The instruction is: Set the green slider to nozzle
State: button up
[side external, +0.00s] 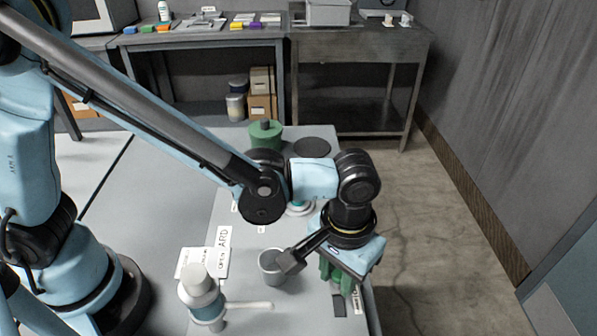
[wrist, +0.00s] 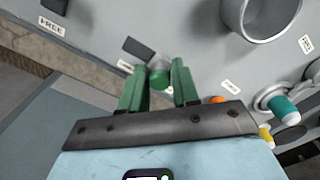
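The green slider (wrist: 158,77) shows in the wrist view as a small rounded green knob between my green fingers. My gripper (wrist: 160,66) is open, with its fingers apart on either side of the knob. The left finger looks very close to the knob; I cannot tell if they touch. In the side view my gripper (side external: 339,275) points down at the panel's right edge and hides the slider. A white label (wrist: 125,66) lies beside the left fingertip and another (wrist: 230,86) right of the fingers; both are too small to read.
A grey metal cup (side external: 272,266) stands just left of my gripper. A white-and-blue knob with a pale handle (side external: 205,297) is at front left. A label reading FREE (wrist: 52,25) and orange (wrist: 217,99) and teal (wrist: 284,108) parts lie around. A green canister (side external: 265,136) stands behind.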

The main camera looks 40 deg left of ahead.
grip_shut()
jog(key=shift+w+a, duration=1.3)
jog(key=shift+o, duration=2)
grip_release()
jog(key=shift+d, duration=0.1)
notch_tip(320, 180, up, 12)
